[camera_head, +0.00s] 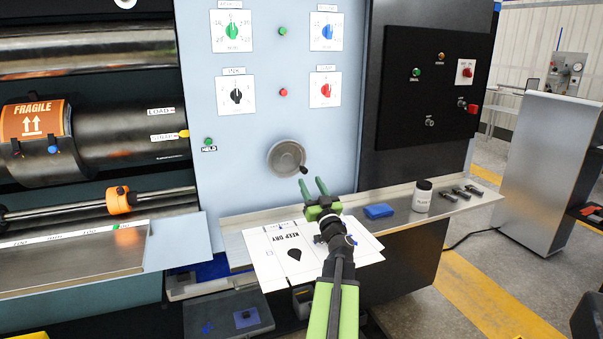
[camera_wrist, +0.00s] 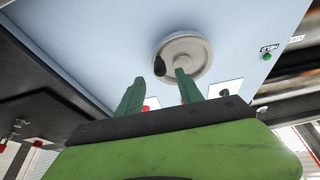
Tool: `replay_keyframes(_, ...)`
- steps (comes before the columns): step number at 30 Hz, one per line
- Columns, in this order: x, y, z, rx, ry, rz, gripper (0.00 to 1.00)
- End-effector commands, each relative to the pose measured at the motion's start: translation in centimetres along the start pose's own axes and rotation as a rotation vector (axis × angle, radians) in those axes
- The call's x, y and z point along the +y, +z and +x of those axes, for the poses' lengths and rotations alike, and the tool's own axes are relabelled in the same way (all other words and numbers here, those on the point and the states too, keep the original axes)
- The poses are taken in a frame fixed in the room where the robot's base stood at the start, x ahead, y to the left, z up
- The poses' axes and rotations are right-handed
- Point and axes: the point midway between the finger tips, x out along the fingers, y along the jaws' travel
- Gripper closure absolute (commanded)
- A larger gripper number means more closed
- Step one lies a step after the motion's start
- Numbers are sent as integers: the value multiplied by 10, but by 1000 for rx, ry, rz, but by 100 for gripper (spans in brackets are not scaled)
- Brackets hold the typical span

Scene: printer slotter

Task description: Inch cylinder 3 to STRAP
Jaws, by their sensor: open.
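A dark cylinder (camera_head: 130,138) at the left carries an orange FRAGILE plate (camera_head: 33,121). Small labels at its right end read LOAD (camera_head: 160,111) and apparently STRAP (camera_head: 163,137); a yellow mark (camera_head: 184,133) sits by the lower one. No cylinder number is legible. A grey handwheel (camera_head: 286,158) with a dark knob (camera_head: 304,170) is on the light blue panel. A green HOLD button (camera_head: 208,141) is left of it. My gripper (camera_head: 312,185) is open and empty, just below and right of the wheel. In the wrist view the wheel (camera_wrist: 187,60) lies beyond the fingers; contact is unclear.
A metal shelf (camera_head: 400,215) below holds a blue block (camera_head: 379,211), a white jar (camera_head: 422,196) and small dark parts. A KEEP DRY sheet (camera_head: 275,262) lies under my arm.

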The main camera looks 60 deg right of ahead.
Motion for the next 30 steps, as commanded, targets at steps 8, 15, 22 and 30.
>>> replay_keyframes(8, 1, -3, 51, -1, -1, 1, 57)
replay_keyframes(15, -1, 0, 70, 0, 0, 1, 57)
replay_keyframes(22, -1, 0, 69, -1, 0, 1, 67)
replay_keyframes(30, -2, 0, 69, -1, 0, 1, 100)
